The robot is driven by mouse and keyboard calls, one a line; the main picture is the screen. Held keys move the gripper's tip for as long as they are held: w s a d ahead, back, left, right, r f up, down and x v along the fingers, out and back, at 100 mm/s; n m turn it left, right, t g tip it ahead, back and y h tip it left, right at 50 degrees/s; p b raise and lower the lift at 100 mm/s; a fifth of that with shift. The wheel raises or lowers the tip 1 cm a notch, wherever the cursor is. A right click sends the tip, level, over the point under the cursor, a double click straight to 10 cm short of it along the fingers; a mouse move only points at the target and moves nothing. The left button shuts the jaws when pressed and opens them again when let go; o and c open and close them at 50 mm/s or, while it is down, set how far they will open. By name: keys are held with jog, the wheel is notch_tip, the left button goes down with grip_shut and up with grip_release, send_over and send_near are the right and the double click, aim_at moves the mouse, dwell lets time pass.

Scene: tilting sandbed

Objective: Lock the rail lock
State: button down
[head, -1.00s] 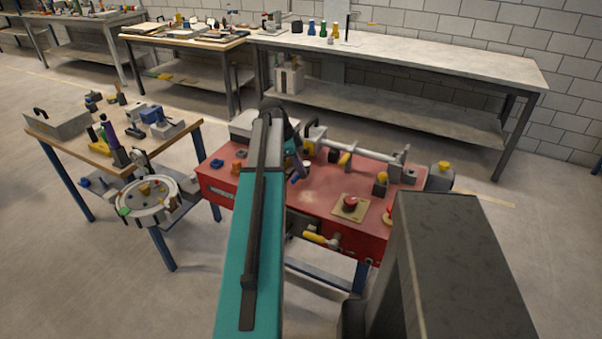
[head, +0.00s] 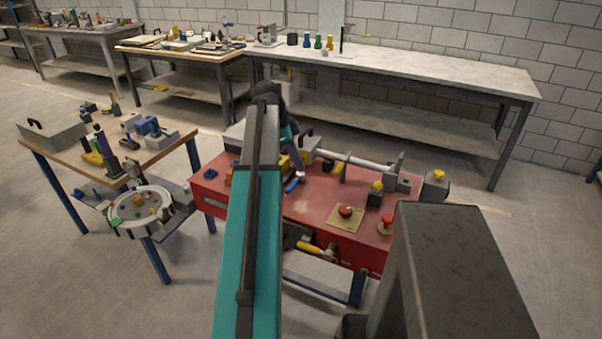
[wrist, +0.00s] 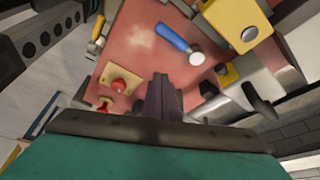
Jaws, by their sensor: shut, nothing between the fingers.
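The red bench (head: 318,207) carries a pale rail (head: 365,163) along its back, with fittings at its ends. A blue handle (wrist: 172,37) with a round pale end lies over the red top in the wrist view; it also shows in the head view (head: 293,185). A yellow block (wrist: 245,68) stands to its right in the wrist view. I cannot tell which of these parts is the rail lock. My gripper (wrist: 163,95) is shut and empty, its dark purple fingers above the red top, apart from the blue handle. In the head view my arm partly hides it.
A red button on a beige plate (head: 345,212) and another red button (head: 386,223) sit at the bench's front right. A yellow-handled lever (head: 310,247) is on the front face. A wooden-topped table (head: 75,160) stands left; a long grey bench (head: 430,68) runs behind.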

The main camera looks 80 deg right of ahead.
jog(key=shift+d+v, duration=0.2)
jog(key=shift+v, duration=1)
jog(key=shift+s, duration=0.1)
